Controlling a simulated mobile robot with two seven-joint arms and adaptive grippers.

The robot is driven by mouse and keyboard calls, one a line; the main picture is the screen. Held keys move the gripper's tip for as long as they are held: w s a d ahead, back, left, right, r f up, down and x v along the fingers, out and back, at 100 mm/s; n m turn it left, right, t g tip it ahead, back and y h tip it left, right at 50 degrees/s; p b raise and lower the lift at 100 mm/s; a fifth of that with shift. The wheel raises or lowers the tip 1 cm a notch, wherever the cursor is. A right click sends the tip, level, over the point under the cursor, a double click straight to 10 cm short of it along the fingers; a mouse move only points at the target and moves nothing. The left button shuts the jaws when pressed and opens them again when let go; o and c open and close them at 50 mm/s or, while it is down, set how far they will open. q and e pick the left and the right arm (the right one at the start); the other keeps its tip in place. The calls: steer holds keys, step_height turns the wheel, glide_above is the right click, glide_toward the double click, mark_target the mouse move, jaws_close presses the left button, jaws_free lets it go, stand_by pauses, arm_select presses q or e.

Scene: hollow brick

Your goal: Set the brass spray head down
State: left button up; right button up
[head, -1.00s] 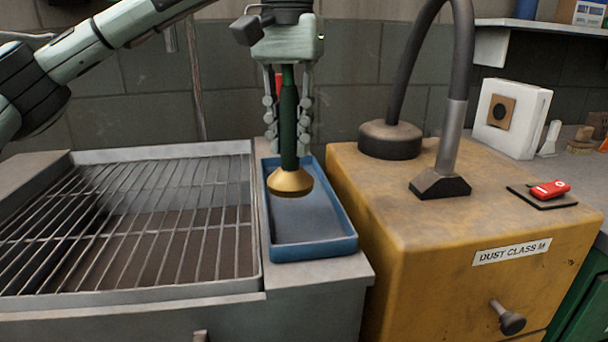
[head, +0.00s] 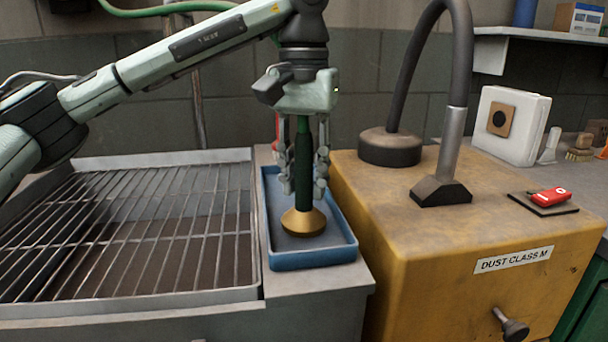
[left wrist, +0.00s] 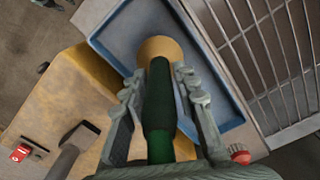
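The brass spray head (head: 303,222) has a flared brass end at the bottom and a dark green handle (head: 303,160). It stands upright inside the blue tray (head: 315,258), low over the tray floor; whether it touches the floor is hard to tell. My left gripper (head: 303,190) points down from above, its fingers closed on both sides of the green handle. In the left wrist view, the handle (left wrist: 158,110) runs between the fingers and the brass end (left wrist: 160,48) lies beyond them over the tray (left wrist: 112,35). My right gripper is not in view.
A metal grate (head: 150,240) lies left of the tray. A yellow dust cabinet (head: 420,240) with a black hose (head: 460,60) stands close on the right. A red object (head: 550,195) lies on its top. Behind the gripper is a tiled wall (head: 240,100).

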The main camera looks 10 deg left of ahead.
mark_target(304, 132)
arm_select(q)
steer(key=shift+o, duration=0.9)
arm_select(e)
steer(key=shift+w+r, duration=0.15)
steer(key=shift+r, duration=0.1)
arm_select(q)
steer(key=shift+r, duration=0.25)
step_height(304, 132, up, 11)
steer(key=shift+f+p, duration=0.15)
steer(key=shift+p, duration=0.95)
steer(key=shift+r, duration=0.6)
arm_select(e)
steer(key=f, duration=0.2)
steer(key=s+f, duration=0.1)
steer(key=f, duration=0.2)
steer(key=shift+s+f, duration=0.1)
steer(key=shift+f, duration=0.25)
arm_select(q)
steer(key=shift+f, duration=0.1)
